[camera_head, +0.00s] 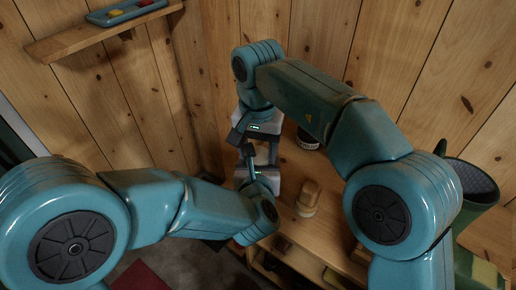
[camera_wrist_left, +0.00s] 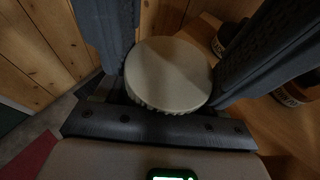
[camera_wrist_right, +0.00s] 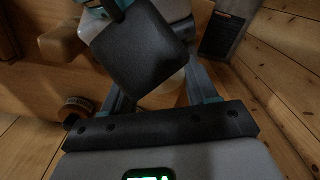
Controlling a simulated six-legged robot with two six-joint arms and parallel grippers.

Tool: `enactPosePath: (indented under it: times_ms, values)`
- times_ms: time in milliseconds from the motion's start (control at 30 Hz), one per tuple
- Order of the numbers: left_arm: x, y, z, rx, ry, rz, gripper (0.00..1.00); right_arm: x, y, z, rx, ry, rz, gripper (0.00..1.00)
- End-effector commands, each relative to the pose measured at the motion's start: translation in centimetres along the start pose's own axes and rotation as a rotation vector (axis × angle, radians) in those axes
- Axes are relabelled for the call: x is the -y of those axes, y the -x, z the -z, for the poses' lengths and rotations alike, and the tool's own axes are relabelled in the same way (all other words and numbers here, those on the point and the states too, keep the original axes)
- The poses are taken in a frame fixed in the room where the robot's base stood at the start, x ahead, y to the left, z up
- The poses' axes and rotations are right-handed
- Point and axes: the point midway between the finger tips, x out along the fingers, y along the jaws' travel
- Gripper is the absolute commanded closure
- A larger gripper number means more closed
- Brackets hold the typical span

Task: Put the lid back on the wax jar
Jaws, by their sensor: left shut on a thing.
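A round pale lid (camera_wrist_left: 168,72) with a ridged edge sits between the two fingers of my left gripper (camera_wrist_left: 175,70), which is shut on it. In the head view my left gripper (camera_head: 261,160) points up toward my right gripper (camera_head: 258,146), and the two nearly meet above the bench's left end. In the right wrist view a pale rounded thing (camera_wrist_right: 165,96) shows between the spread fingers of my right gripper (camera_wrist_right: 162,98). A dark block hides much of it, so I cannot tell whether it is gripped. I cannot make out which thing is the wax jar.
On the wooden bench (camera_head: 330,180) stand a pale wooden piece (camera_head: 308,198) and a dark round container (camera_head: 307,140). A green boot-like thing (camera_head: 480,185) is at the right. A wall shelf (camera_head: 100,33) holds a blue tray (camera_head: 125,12). Plank walls close off the back.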

Motion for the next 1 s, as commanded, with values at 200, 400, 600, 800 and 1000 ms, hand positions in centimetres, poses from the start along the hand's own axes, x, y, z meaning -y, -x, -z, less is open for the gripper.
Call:
enactPosePath:
  times_ms: [200, 400, 600, 800, 1000]
  values:
    - [0.0, 0.0, -0.1, 0.001, 0.001, -0.001, 1.0, 0.0, 0.0, 0.0, 0.0, 0.0, -0.001, 0.17]
    - [0.0, 0.0, -0.1, 0.001, 0.001, -0.001, 1.0, 0.0, 0.0, 0.0, 0.0, 0.0, -0.001, 0.17]
    - [0.0, 0.0, -0.1, 0.001, 0.001, -0.001, 1.0, 0.1, 2.0, 0.1, -0.003, 0.001, 0.002, 0.17]
    - [0.0, 0.0, -0.1, 0.001, 0.001, -0.001, 1.0, 0.0, 4.2, 0.1, -0.001, -0.001, 0.0, 0.17]
    - [0.0, 0.0, -0.1, 0.001, 0.001, -0.001, 1.0, 0.0, 4.5, 0.0, 0.001, 0.0, -0.001, 0.17]
